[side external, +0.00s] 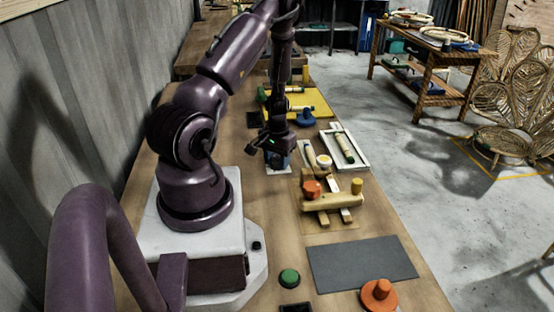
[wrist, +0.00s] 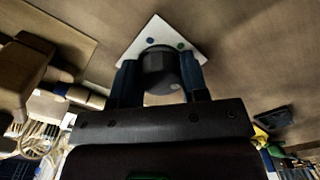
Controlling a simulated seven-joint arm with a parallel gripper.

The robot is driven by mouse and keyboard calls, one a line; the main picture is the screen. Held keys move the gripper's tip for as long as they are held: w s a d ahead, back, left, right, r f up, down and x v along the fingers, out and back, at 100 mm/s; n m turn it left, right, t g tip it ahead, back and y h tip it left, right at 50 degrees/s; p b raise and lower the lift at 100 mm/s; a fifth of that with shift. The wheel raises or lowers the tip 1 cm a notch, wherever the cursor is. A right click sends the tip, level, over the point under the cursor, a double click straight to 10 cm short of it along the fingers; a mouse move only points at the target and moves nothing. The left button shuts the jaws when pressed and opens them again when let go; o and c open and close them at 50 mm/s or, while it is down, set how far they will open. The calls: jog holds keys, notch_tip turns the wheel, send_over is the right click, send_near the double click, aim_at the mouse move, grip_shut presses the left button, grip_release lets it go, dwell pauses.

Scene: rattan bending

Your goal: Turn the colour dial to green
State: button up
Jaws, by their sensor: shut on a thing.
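The colour dial has a dark round knob (wrist: 158,70) on a white square plate (wrist: 157,30). In the wrist view a blue dot (wrist: 150,40) and a green dot (wrist: 180,46) show on the plate beyond the knob; the rest of the plate is hidden. A small pale mark (wrist: 174,86) shows on the knob's near side. My gripper (wrist: 158,82) is shut on the knob, one finger on each side. In the side external view my gripper (side external: 278,160) points down over the plate (side external: 278,171) and mostly hides the dial.
Right of the dial are a wooden jig with pegs (side external: 332,201) and a white tray (side external: 345,146) holding a green-ended rod. A yellow board (side external: 297,105) lies behind. A grey mat (side external: 361,263), an orange knob (side external: 379,294) and a green button (side external: 289,278) are in front.

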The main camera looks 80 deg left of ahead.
aim_at(278, 159)
jog(key=n, duration=1)
jog(key=shift+w, duration=0.15)
jog(key=shift+n, duration=0.4)
jog(key=o, duration=0.9)
jog(key=shift+o, duration=0.2)
notch_tip(278, 159, up, 13)
dwell(0.4)
